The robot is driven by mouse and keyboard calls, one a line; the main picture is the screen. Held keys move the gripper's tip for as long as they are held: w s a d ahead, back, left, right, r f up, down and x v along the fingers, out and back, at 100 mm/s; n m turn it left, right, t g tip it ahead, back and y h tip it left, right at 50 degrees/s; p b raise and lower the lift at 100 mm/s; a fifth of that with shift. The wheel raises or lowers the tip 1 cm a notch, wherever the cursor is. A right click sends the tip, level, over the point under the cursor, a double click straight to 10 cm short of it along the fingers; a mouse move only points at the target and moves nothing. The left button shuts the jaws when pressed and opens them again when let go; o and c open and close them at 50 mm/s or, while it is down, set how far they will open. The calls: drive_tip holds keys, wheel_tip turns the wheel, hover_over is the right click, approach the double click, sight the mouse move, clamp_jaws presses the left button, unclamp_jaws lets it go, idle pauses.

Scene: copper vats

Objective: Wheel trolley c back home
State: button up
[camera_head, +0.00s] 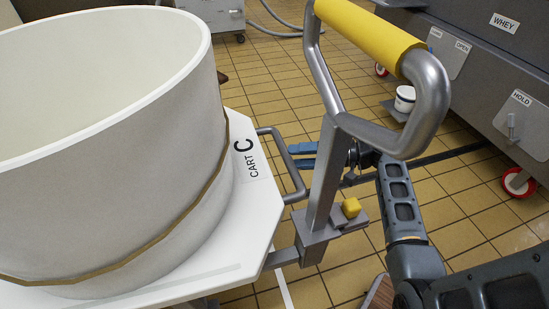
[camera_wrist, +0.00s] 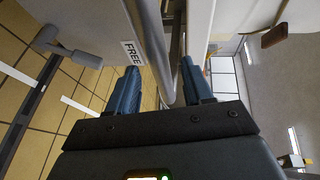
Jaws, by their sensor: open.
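Trolley c is a white deck (camera_head: 262,205) marked "CART C" at the left of the head view. A large pale round vat (camera_head: 110,165) stands on it. A grey loop handle (camera_head: 281,152) sticks out from its side. My gripper (camera_head: 296,155) has blue fingers beside this loop, partly hidden behind a grey post. In the wrist view my gripper (camera_wrist: 158,70) is open, with a grey bar (camera_wrist: 152,45) between its fingers. The bar looks like the loop handle; contact cannot be told.
A yellow-gripped handle (camera_head: 370,35) on the grey post rises in front of my arm. A grey wheeled unit (camera_head: 470,70) labelled "WHEY" and "HOLD" stands at the right. A "FREE" label (camera_wrist: 132,52) shows in the wrist view. Tiled floor (camera_head: 280,75) is open behind.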

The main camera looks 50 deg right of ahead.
drive_tip(key=shift+b+x, duration=0.6)
drive_tip(key=shift+x, duration=2.05)
drive_tip(key=shift+c, duration=0.4)
clamp_jaws()
